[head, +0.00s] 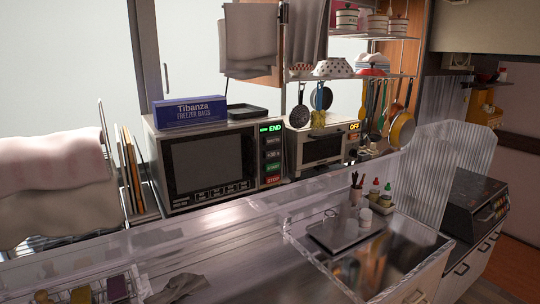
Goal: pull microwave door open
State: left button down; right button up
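The microwave (207,158) stands on the far counter, left of the middle of the head view. Its front faces me, with a dark window in the door (205,162) and a button column at the right showing a green "END" display. The door appears closed, flush with the front. A row of small pale marks or knobs runs along the lower front. Neither of my grippers is in this view.
A blue freezer-bag box (190,111) and a dark tray (247,111) lie on the microwave. A toaster oven (325,148) is to its right; boards (130,165) stand to its left.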

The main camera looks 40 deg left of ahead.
aim_at(200, 166)
jog(key=u, duration=1.1)
